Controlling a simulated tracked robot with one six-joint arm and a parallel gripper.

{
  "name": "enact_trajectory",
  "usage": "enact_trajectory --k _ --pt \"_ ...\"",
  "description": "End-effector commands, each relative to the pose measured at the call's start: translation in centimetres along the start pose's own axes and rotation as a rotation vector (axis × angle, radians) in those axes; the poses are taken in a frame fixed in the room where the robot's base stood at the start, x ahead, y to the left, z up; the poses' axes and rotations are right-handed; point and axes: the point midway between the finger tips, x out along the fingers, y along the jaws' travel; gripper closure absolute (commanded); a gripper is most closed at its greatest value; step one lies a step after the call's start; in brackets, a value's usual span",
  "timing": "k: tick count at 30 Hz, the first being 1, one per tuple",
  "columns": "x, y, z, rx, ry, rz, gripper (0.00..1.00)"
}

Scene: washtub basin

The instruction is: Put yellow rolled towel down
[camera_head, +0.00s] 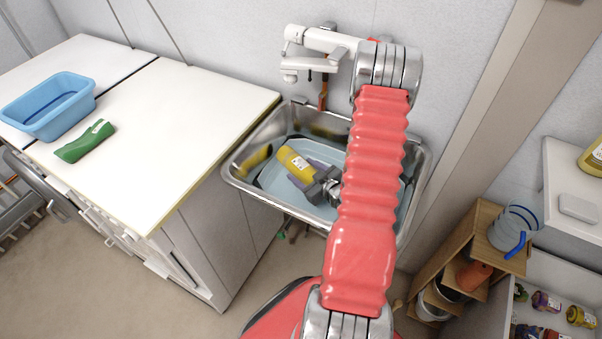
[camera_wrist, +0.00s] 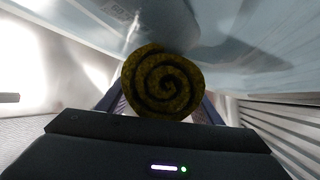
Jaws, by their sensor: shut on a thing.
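The yellow rolled towel (camera_head: 295,163) is held in my gripper (camera_head: 318,183) over the metal washtub basin (camera_head: 240,177). In the wrist view the end of the yellow rolled towel (camera_wrist: 162,82) shows as a dark yellow spiral between the two fingers of my gripper (camera_wrist: 160,105). My gripper is shut on it. The basin holds what looks like pale blue water or a light blue tub. I cannot tell whether the towel touches the surface below it. My red arm hides the right part of the basin.
A white counter (camera_head: 190,110) stands left of the basin, with a blue tub (camera_head: 48,108) and a green rolled towel (camera_head: 85,142) on it. A white tap (camera_head: 315,50) hangs over the basin's back. A wooden shelf (camera_head: 470,245) stands at right. The counter's right half is clear.

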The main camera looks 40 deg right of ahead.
Motion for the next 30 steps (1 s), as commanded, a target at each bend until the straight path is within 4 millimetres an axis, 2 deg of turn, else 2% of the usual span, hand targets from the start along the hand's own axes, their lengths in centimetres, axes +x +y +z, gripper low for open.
enact_trajectory --k 9,10,18,30 --pt "0.21 -0.11 0.44 0.000 0.001 0.000 0.67" --pt "0.20 -0.13 0.46 0.000 0.000 0.000 0.40" --pt "0.21 -0.14 0.44 0.000 0.000 -0.001 0.22" --pt "0.05 -0.03 -0.04 -0.001 0.001 -0.001 0.22"
